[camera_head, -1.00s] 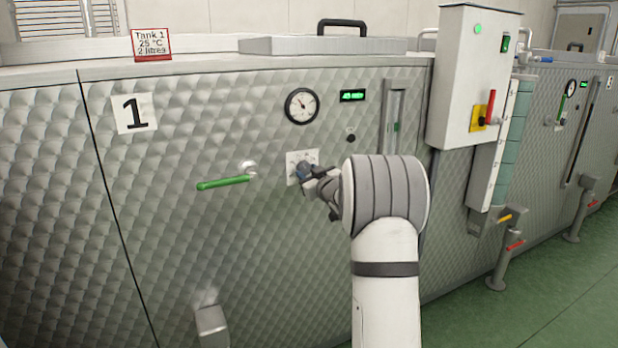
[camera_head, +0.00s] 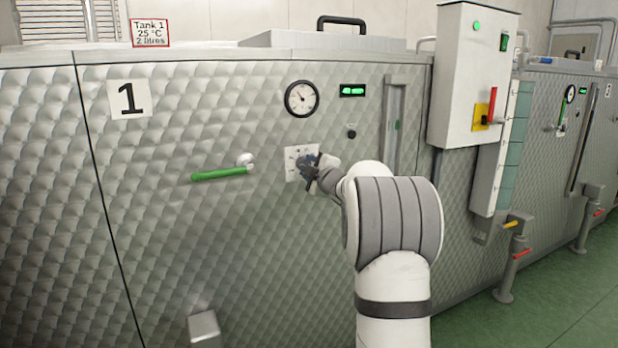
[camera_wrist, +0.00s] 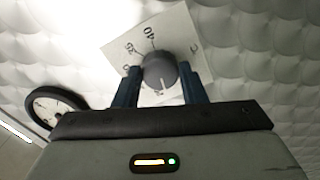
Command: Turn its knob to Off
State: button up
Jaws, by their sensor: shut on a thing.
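The grey round knob (camera_wrist: 159,72) sits on a white square dial plate (camera_wrist: 178,30) on the quilted steel front of tank 1. The wrist view shows the plate tilted, with a "40" and other marks partly readable. A pale pointer line on the knob points toward the bottom of that view; the mark there is partly hidden. My gripper (camera_wrist: 160,82) is shut on the knob, one blue finger on each side. In the head view my gripper (camera_head: 308,172) covers most of the knob, and the plate (camera_head: 292,166) shows at its left.
A green-handled lever (camera_head: 219,174) sticks out left of the plate. A round gauge (camera_head: 302,98), a green display (camera_head: 352,90) and a small black knob (camera_head: 351,132) are above. A grey control box (camera_head: 468,70) with a red-handled switch stands to the right.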

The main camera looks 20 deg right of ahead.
jog(key=shift+n+b, duration=2.55)
jog(key=shift+n, duration=1.65)
jog(key=o, duration=1)
jog(key=shift+s+r, duration=0.1)
jog(key=s, duration=0.7)
jog(key=shift+s+d+p, duration=0.1)
jog(key=shift+s+p, duration=0.2)
jog(key=shift+s, duration=0.05)
